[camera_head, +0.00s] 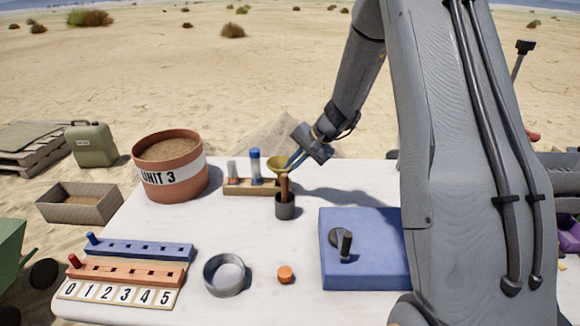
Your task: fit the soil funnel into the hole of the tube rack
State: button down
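The yellow soil funnel (278,162) is at the right end of the wooden tube rack (250,188), wide mouth up. Its lower part is hidden behind a brown handle, so I cannot tell whether its stem is in a hole or above the rack. The rack holds a short tube with a reddish bottom (232,172) and a taller blue-capped tube (255,167). My gripper (292,161) reaches down from the upper right, its fingertips at the funnel's right side. The fingers are too small to tell whether they grip it.
A dark cup (285,207) with brown handles stands close in front of the rack's right end. A terracotta pot (170,165) is left of the rack. A blue box (362,260), a round grey dish (225,275), an orange cap (285,274) and peg strips (130,273) lie nearer.

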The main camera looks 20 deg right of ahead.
jog(key=shift+f+b, duration=1.5)
jog(key=shift+f, duration=0.15)
jog(key=c, duration=1.9)
grip_release()
jog(key=v, duration=0.7)
jog(key=shift+s+d+r+b, duration=0.2)
jog(key=shift+r+b, duration=0.15)
